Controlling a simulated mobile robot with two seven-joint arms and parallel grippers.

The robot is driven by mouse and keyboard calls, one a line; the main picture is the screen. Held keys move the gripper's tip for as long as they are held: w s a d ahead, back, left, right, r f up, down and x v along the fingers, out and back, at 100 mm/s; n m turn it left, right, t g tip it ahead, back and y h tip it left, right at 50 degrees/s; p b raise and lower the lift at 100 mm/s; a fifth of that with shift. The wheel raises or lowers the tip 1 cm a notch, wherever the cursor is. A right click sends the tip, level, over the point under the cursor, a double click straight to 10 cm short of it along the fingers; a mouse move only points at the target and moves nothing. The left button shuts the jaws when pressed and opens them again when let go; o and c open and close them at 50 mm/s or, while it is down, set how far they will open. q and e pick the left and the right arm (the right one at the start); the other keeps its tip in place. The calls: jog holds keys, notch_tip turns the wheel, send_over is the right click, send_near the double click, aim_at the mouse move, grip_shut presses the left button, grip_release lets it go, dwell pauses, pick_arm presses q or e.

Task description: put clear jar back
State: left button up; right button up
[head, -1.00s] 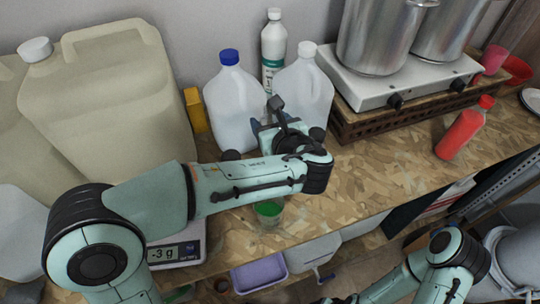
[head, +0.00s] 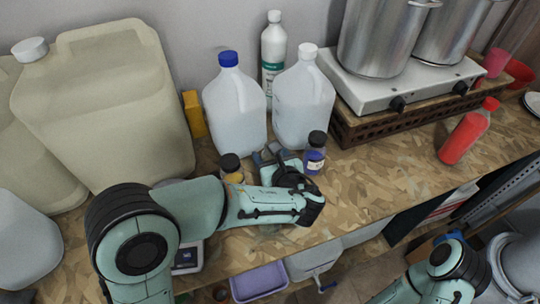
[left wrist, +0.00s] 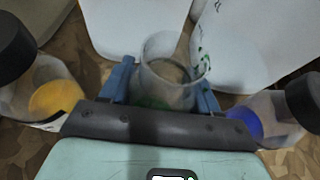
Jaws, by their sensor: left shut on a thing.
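My left gripper (head: 277,155) is low over the wooden table, between two small dark-capped jars. In the left wrist view its blue fingers (left wrist: 166,85) are shut on the clear jar (left wrist: 168,72), which is open-topped and shows green low inside. In the head view my gripper and arm hide the clear jar, and I cannot tell whether it touches the table. A jar with yellow contents (head: 231,168) stands to the left and a jar with blue contents (head: 315,155) to the right; the wrist view shows the yellow (left wrist: 52,98) and blue (left wrist: 262,122) ones too. My right gripper is out of view.
Two large jugs, one blue-capped (head: 235,105) and one white-capped (head: 303,100), stand close behind. A big beige canister (head: 105,105) is at left. A scale (head: 187,258) is partly behind my left arm. A red bottle (head: 467,135) stands at right, with bare table before it.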

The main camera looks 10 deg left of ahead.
pick_arm(q)
jog(key=shift+f, duration=0.15)
jog(key=o, duration=1.2)
jog(key=v, duration=1.2)
jog(key=shift+d, duration=0.1)
